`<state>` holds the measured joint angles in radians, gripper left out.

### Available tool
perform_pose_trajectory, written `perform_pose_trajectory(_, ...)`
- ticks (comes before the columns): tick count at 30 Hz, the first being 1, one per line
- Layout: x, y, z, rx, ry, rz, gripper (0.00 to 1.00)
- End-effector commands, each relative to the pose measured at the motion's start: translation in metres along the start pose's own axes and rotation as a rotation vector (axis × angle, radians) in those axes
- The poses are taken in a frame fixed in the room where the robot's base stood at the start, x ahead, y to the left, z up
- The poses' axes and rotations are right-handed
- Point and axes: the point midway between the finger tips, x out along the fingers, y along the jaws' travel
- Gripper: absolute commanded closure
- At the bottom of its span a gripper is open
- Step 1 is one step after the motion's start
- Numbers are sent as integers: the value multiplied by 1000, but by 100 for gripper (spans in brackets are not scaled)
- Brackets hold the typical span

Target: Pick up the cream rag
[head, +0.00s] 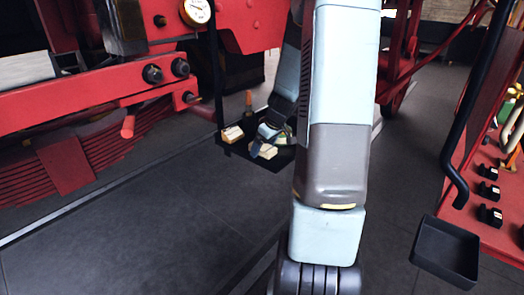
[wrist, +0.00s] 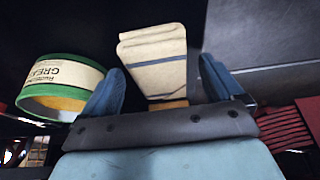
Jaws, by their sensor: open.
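The cream rag (wrist: 152,50) is a folded pale cloth with dark stripes. In the wrist view it lies beyond and between the two blue fingers of my gripper (wrist: 163,70), which stand apart on either side of it. I cannot tell whether the fingers touch it. In the head view the rag (head: 264,151) lies on a dark tray (head: 236,150), with my gripper (head: 262,143) low over it and partly covering it.
A green grease tin (wrist: 65,88) with a cream label stands close to the left finger in the wrist view. A cream and brown block (head: 232,134) sits at the tray's left. Red machine framework (head: 90,95) is at left; an empty black bin (head: 446,250) is at right.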

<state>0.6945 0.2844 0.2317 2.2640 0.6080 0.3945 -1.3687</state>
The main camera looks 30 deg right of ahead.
Motion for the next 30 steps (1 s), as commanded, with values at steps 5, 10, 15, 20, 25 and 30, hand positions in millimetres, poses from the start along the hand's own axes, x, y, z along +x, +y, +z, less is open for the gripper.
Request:
perform_pose_trajectory(5, 0, 0, 0, 0, 0, 0, 6)
perform_pose_trajectory(10, 2, 0, 1, 0, 0, -1, 6)
perform_pose_trajectory(15, 3, -1, 1, -1, 0, -1, 15)
perform_pose_trajectory(20, 3, -1, 1, -1, 0, -1, 30)
perform_pose_trajectory(25, 3, -1, 1, -1, 0, -1, 47)
perform_pose_trajectory(30, 3, -1, 1, -1, 0, -1, 63)
